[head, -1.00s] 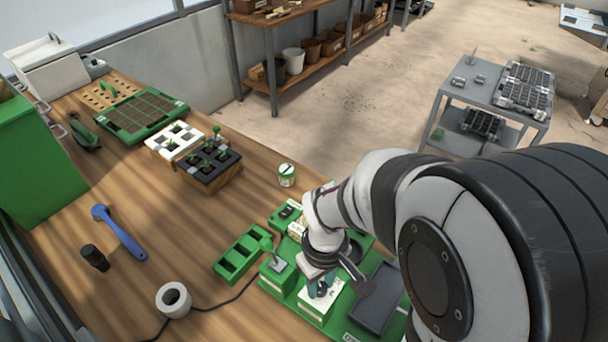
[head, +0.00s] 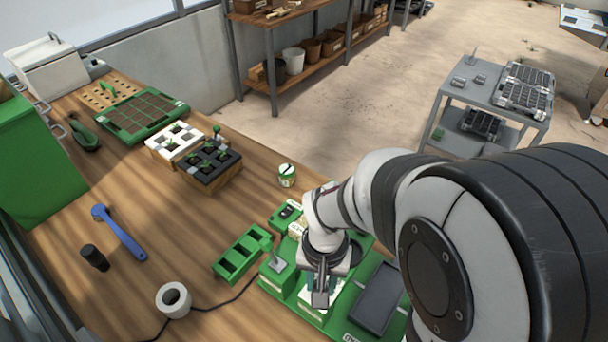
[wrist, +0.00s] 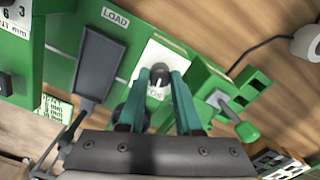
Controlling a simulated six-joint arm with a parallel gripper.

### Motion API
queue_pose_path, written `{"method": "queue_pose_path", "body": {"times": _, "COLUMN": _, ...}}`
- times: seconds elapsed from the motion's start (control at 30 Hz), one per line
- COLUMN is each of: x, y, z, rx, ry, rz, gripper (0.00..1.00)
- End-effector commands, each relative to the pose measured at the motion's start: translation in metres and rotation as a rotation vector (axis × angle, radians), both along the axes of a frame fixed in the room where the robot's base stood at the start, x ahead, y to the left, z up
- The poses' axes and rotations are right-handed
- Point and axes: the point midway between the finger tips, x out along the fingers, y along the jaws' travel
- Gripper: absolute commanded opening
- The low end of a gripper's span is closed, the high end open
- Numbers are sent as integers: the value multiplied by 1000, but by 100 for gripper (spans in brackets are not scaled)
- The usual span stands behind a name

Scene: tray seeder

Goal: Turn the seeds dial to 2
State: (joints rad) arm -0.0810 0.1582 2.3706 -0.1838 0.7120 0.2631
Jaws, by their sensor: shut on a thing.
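The seeds dial's dark knob (wrist: 159,72) stands on a white panel (wrist: 172,52) of the green seeder in the wrist view. My gripper (wrist: 160,76) has its two teal fingers on either side of the knob and is shut on it. The fingers cover part of the panel, and I cannot read the scale numbers or the pointer's setting. In the head view my gripper (head: 320,297) is over the white panel, and my wrist hides the knob.
A grey tray (head: 376,298) lies right of the gripper, and a green lever (head: 268,248) stands to its left. A white paneled part with numbers (wrist: 15,22) shows at the wrist view's left edge. A white roll (head: 173,298) and blue wrench (head: 118,232) lie left on the bench.

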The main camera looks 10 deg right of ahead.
Motion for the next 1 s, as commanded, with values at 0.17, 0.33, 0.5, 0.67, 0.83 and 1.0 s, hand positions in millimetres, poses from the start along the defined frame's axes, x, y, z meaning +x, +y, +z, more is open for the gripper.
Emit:
{"method": "queue_pose_path", "body": {"times": 0.17, "x": 0, "y": 0, "z": 1, "rx": 1, "ry": -1, "rz": -103, "gripper": 0}}
{"method": "queue_pose_path", "body": {"times": 0.33, "x": 0, "y": 0, "z": 1, "rx": 0, "ry": -1, "rz": -171, "gripper": 0}}
{"method": "queue_pose_path", "body": {"times": 0.5, "x": 1, "y": 0, "z": 1, "rx": 0, "ry": -1, "rz": -209, "gripper": 0}}
{"method": "queue_pose_path", "body": {"times": 0.67, "x": 1, "y": 0, "z": 1, "rx": 0, "ry": -2, "rz": -223, "gripper": 0}}
{"method": "queue_pose_path", "body": {"times": 0.83, "x": 1, "y": 0, "z": 1, "rx": 0, "ry": -2, "rz": -224, "gripper": 0}}
{"method": "queue_pose_path", "body": {"times": 1.0, "x": 1, "y": 0, "z": 1, "rx": 0, "ry": -2, "rz": -224, "gripper": 0}}
